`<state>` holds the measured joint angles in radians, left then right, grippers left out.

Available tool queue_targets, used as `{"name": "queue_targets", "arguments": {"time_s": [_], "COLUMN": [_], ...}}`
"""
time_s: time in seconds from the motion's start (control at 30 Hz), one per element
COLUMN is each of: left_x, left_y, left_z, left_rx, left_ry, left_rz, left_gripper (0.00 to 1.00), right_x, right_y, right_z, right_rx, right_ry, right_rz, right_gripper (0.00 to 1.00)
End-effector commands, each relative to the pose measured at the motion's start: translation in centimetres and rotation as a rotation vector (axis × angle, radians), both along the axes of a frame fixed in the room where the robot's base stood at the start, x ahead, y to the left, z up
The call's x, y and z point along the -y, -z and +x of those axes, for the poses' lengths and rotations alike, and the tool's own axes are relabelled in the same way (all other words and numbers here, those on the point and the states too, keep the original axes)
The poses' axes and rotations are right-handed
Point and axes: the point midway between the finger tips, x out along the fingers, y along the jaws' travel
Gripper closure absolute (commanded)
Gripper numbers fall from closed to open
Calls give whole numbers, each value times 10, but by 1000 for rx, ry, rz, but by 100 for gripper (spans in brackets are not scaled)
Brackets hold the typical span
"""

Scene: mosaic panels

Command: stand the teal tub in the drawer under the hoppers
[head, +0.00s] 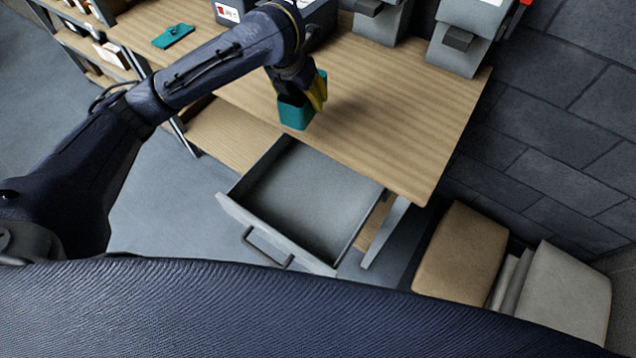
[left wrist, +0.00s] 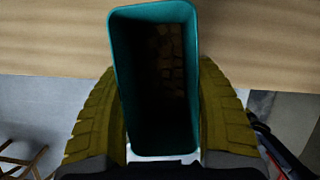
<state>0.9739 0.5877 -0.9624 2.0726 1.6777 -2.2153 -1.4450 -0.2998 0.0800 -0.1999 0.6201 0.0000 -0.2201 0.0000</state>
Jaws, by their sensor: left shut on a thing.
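The teal tub (head: 296,114) is upright near the front edge of the wooden bench, above the back of the drawer. My left gripper (head: 318,92) is shut on the tub, with its yellow fingers on the tub's sides. In the left wrist view the tub (left wrist: 121,80) is open at the top, with small tan pieces dimly visible inside; the fingers (left wrist: 160,115) flank it. The grey drawer (head: 300,195) is pulled out under the bench and looks empty. Grey hoppers (head: 460,38) stand at the back of the bench. My right gripper is not in view.
A teal lid-like piece (head: 173,36) lies at the bench's left. The wooden bench top (head: 400,120) is clear right of the tub. Brown (head: 460,262) and grey (head: 555,295) sacks lie on the floor right of the drawer. A shelf with small items stands at upper left.

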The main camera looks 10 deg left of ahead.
Motion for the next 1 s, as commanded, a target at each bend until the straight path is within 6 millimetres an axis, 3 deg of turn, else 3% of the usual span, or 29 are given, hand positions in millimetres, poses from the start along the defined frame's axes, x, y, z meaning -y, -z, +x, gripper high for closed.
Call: {"name": "queue_targets", "arguments": {"time_s": [0.03,0.2,0.4,0.67,1.0], "left_x": [4,14,20,23,23], "left_y": [9,28,39,50,91], "left_z": [-20,-74,-117,-140,-141], "left_rx": [0,1,3,0,-2], "left_ry": [22,79,120,139,138], "left_rz": [1,0,1,-1,-2], "left_gripper": [85,85,85,85,85], "right_x": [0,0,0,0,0], "right_y": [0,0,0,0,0], "right_z": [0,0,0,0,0], "right_rx": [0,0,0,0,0], "right_ry": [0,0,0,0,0], "right_rz": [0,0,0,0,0], "right_gripper": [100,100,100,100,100]}}
